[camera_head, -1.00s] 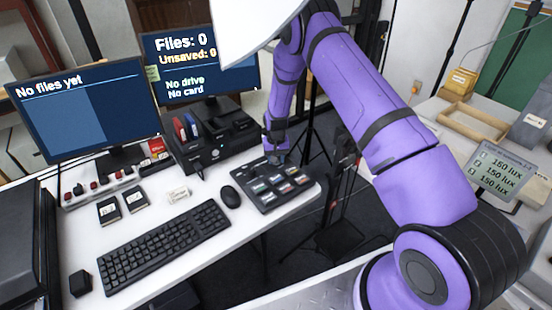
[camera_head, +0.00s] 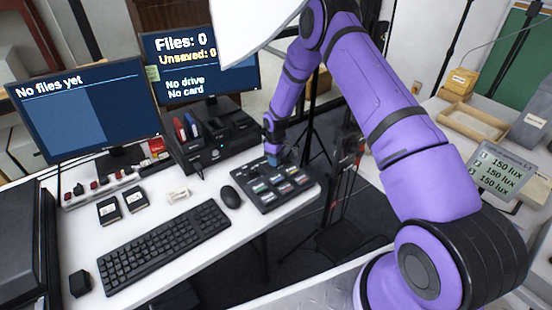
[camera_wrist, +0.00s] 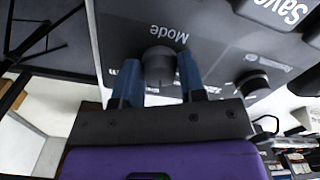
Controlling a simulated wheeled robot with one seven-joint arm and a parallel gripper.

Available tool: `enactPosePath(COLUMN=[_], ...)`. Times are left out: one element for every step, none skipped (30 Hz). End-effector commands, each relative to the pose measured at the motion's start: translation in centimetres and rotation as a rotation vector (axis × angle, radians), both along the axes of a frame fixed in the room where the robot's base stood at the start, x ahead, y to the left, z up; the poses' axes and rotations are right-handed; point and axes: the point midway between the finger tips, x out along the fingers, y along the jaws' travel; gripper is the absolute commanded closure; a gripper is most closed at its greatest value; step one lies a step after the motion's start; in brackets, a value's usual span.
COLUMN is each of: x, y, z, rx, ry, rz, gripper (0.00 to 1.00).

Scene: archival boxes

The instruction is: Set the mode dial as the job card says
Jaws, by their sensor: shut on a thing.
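The mode dial (camera_wrist: 158,65) is a dark round knob beside the printed word "Mode" on the dark control panel (camera_wrist: 215,45). In the head view the panel (camera_head: 297,186) lies on the right end of the white desk, with several coloured keys. My gripper (camera_wrist: 159,72) has its two blue fingers on either side of the dial and is shut on it. In the head view my gripper (camera_head: 273,155) is at the panel's far edge, and the dial is hidden there. The labels around the dial are partly covered by the fingers. I cannot make out a readable job card.
A second dark knob (camera_wrist: 252,84) sits on the panel close to my gripper. A mouse (camera_head: 230,197) and keyboard (camera_head: 163,245) lie left of the panel. A dark drive dock (camera_head: 222,143) stands behind it. The monitor (camera_head: 200,65) reads "Files: 0".

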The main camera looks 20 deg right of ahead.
Motion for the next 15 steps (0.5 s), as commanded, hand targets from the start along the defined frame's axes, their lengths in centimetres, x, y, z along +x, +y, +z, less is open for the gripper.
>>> enactPosePath(x=[0.03, 0.03, 0.03, 0.03, 0.04, 0.03, 0.03, 0.03, 0.03, 0.02, 0.02, 0.02, 0.03, 0.04, 0.03], y=[-0.07, -0.05, -0.04, -0.04, -0.07, -0.09, -0.08, -0.05, -0.03, -0.04, -0.07, -0.09, -0.08, -0.07, -0.05], z=[0.01, 0.01, 0.01, 0.01, 0.01, 0.01, 0.01, 0.02, 0.02, 0.02, 0.02, 0.02, 0.03, 0.03, 0.03], rx=[0.001, 0.001, 0.001, 0.001, 0.001, 0.0, 0.0, 0.0, 0.001, 0.0, 0.0, 0.0, 0.0, 0.0, 0.001], ry=[-0.001, -0.001, -0.001, -0.001, -0.001, 0.0, 0.0, 0.0, -0.001, 0.0, 0.0, 0.0, 0.0, 0.0, -0.001], rz=[0.042, 0.069, 0.108, 0.136, 0.165, 0.202, 0.231, 0.26, 0.297, 0.324, 0.352, 0.386, 0.412, 0.438, 0.469], gripper=[0.86, 0.86, 0.86, 0.86, 0.86, 0.86, 0.86, 0.86, 0.86, 0.86, 0.86, 0.86, 0.86, 0.86, 0.86])
